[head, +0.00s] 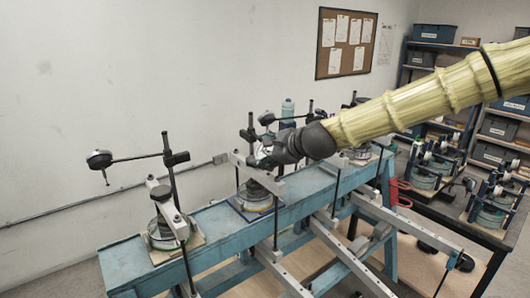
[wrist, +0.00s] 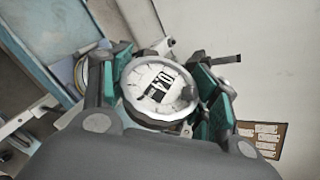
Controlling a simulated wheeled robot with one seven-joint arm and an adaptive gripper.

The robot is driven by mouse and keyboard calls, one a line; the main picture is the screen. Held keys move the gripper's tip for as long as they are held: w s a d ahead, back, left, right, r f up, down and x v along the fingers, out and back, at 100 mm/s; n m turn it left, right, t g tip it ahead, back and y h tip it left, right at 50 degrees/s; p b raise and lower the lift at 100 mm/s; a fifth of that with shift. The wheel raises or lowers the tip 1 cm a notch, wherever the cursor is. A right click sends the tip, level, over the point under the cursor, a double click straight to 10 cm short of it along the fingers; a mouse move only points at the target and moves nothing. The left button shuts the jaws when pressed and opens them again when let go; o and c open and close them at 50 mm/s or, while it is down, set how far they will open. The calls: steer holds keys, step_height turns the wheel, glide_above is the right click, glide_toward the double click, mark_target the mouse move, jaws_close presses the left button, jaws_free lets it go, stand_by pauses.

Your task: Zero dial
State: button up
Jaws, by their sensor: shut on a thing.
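The dial (wrist: 150,108) fills the middle of the wrist view, a round white face in a grey ribbed rim. A black patch on its face bears large digits, turned on their side, that look like 0.4; finer marks are too small to read. My gripper (wrist: 165,75) is shut on the dial, its green-padded fingers on opposite sides of the rim. In the head view my gripper (head: 262,152) is at the middle lever frame's stand, above the blue bench, and covers most of this dial.
Another dial (head: 99,159) hangs on a stand at the left of the blue bench (head: 215,222). Lever bars (head: 350,258) and thin rods jut from the bench front. A dark table (head: 470,215) with more instruments stands right.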

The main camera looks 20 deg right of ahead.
steer(key=o, duration=1.1)
steer(key=shift+c, duration=0.2)
steer(key=v, duration=0.7)
steer(key=shift+s, duration=0.25)
steer(key=shift+d, duration=0.15)
